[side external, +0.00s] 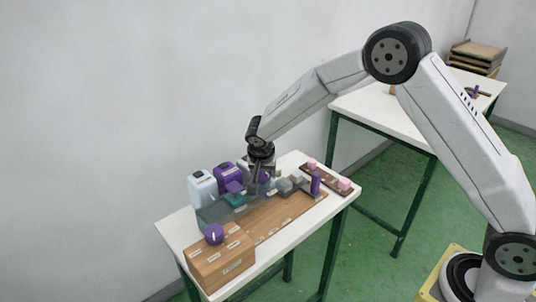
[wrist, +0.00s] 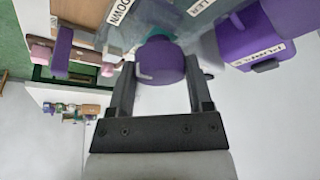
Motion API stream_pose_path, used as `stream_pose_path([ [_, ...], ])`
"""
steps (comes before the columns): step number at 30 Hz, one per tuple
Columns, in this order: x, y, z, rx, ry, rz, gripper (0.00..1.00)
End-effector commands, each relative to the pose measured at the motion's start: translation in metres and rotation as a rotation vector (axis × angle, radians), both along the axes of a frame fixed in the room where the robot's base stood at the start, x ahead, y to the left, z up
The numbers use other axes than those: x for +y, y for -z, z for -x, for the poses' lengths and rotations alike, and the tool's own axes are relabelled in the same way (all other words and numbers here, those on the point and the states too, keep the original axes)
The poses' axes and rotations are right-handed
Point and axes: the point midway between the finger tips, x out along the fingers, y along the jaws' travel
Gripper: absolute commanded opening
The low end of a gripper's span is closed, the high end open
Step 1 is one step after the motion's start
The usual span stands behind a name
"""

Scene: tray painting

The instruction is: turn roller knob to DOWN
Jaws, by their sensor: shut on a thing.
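The purple roller knob (wrist: 160,60) is round and sits between the two black fingers of my gripper (wrist: 160,75) in the wrist view. My gripper is shut on it, one finger on each side. A label reading DOWN (wrist: 119,12) is just left of the knob, and a label that seems to read LIFT (wrist: 199,6) is to its right. In the side view my gripper (side external: 262,172) points down over the back of the work table, with purple of the knob (side external: 265,177) partly showing beside it.
A wooden box (side external: 220,263) with another purple knob (side external: 214,233) stands at the table's front left. White (side external: 202,187) and purple (side external: 227,176) containers stand close left of my gripper. Grey blocks (side external: 285,185) and a purple post (side external: 315,184) are to the right.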

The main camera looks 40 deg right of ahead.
Motion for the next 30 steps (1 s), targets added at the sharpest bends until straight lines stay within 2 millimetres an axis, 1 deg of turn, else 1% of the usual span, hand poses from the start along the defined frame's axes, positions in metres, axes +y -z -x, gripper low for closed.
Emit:
stream_pose_path([
  [9, 0.001, 0.000, 0.000, -0.001, 0.005, -0.001, 0.06],
  [10, 0.000, 0.000, 0.000, -0.001, 0.004, -0.003, 0.72],
  [11, 0.000, 0.000, 0.000, -0.002, 0.004, -0.002, 0.81],
  [12, 0.000, 0.000, 0.000, -0.002, 0.004, -0.002, 0.94],
  [13, 0.000, 0.000, 0.000, -0.002, 0.003, -0.002, 1.00],
  [23, 0.001, -0.002, 0.000, -0.001, 0.002, -0.001, 1.00],
  [26, 0.002, -0.006, 0.001, -0.001, 0.001, -0.001, 1.00],
  [30, 0.005, -0.017, 0.004, -0.002, 0.002, -0.002, 1.00],
])
